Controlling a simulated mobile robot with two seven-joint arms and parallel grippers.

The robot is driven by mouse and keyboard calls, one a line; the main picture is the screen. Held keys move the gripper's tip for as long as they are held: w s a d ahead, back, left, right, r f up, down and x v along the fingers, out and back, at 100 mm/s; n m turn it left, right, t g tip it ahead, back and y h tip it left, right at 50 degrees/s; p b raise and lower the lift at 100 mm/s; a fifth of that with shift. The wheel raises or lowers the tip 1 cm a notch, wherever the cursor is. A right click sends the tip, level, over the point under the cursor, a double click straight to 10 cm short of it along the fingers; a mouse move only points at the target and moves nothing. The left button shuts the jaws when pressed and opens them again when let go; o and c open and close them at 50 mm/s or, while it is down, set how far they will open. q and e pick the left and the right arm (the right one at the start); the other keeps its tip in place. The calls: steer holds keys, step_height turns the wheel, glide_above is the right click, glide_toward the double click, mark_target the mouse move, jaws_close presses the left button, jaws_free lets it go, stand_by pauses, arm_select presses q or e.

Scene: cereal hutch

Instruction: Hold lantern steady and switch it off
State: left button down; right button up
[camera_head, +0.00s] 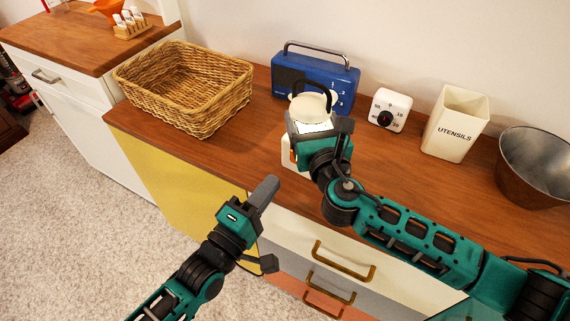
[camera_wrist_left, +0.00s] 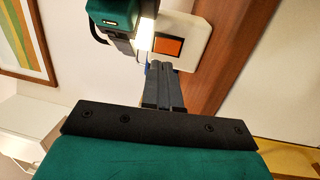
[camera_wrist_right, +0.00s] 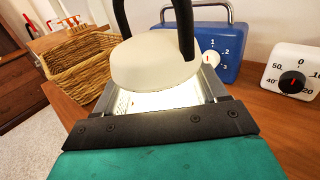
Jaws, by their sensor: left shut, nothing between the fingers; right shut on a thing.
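The lantern (camera_head: 308,102) is cream-white with a black handle and stands upright on the wooden counter. Its middle glows bright in the right wrist view (camera_wrist_right: 155,62). My right gripper (camera_head: 318,128) is shut on the lantern's lit middle section, from the front. An orange switch (camera_wrist_left: 168,49) in a dark frame shows on the lantern's white base in the left wrist view. My left gripper (camera_head: 268,188) is shut and empty, in front of the counter edge, left of and below the lantern. Its closed fingertips (camera_wrist_left: 160,68) point toward the base, apparently short of the switch.
A blue radio (camera_head: 330,75) stands behind the lantern, and a white timer (camera_head: 389,110) to its right. Farther right are a utensils holder (camera_head: 455,124) and a metal bucket (camera_head: 535,168). A wicker basket (camera_head: 185,88) sits to the left. Drawers with brass handles (camera_head: 343,262) lie below.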

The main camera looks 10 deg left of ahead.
arm_select(q)
steer(key=x, duration=0.6)
steer(key=shift+w, duration=0.1)
steer(key=shift+w+d+r, duration=0.2)
steer(key=shift+w+r, duration=0.05)
steer(key=shift+w, duration=0.2)
arm_select(e)
steer(key=shift+s+a, duration=0.1)
arm_select(q)
steer(key=shift+s+a, duration=0.2)
steer(key=shift+s, duration=0.15)
arm_select(e)
steer(key=shift+f, duration=0.1)
steer(key=shift+d, duration=0.2)
arm_select(q)
steer(key=r+v, duration=0.3)
steer(key=v, duration=1)
steer(key=shift+s, duration=0.35)
